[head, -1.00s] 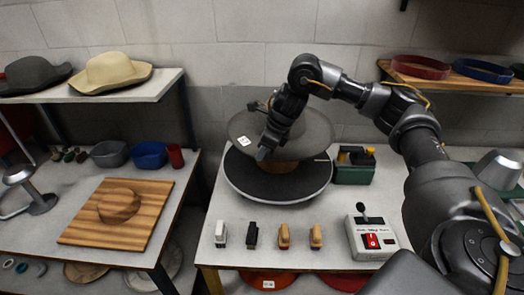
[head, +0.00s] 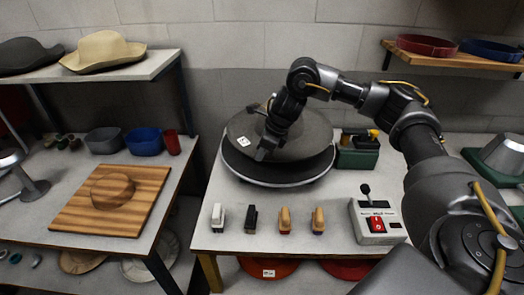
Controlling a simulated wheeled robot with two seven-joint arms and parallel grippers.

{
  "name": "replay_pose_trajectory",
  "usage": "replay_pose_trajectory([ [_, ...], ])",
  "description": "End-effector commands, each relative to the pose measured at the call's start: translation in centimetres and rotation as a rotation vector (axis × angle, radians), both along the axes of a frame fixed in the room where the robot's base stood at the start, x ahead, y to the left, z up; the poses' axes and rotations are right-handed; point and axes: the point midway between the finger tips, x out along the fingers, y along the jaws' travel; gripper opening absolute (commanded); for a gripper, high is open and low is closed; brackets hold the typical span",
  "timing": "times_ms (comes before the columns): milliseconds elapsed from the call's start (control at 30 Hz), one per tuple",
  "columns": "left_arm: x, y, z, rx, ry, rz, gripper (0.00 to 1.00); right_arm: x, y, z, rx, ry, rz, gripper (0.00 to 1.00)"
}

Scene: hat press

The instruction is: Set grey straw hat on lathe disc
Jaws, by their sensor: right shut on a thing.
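The grey straw hat (head: 307,136) is in the middle of the head view, brim roughly level, with a small white tag on its left side. My right gripper (head: 264,150) is shut on the hat, at the front of its brim, and hides part of the crown. The hat lies over the round black lathe disc (head: 285,181), whose front rim shows below the brim. I cannot tell whether the hat rests fully on the disc. My left gripper does not show.
A control box (head: 377,221) with a red switch stands at the front right. Several brushes (head: 285,220) stand in a row before the disc. A green box (head: 358,154) is right behind it. A wooden board (head: 120,198) with a round block lies on the left table.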

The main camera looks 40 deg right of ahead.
Motion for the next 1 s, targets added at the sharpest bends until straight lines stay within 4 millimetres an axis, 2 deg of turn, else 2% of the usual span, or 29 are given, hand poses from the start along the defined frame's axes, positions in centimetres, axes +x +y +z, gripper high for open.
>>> replay_pose_trajectory([
  [100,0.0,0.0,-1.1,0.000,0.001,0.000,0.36,0.0,0.0,-1.4,0.001,0.001,0.000,0.00],
  [433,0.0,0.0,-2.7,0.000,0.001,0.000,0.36,0.0,0.0,-3.8,0.001,0.000,0.000,0.00],
  [1000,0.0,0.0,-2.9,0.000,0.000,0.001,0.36,0.0,0.0,-4.1,0.000,0.000,0.000,0.00],
])
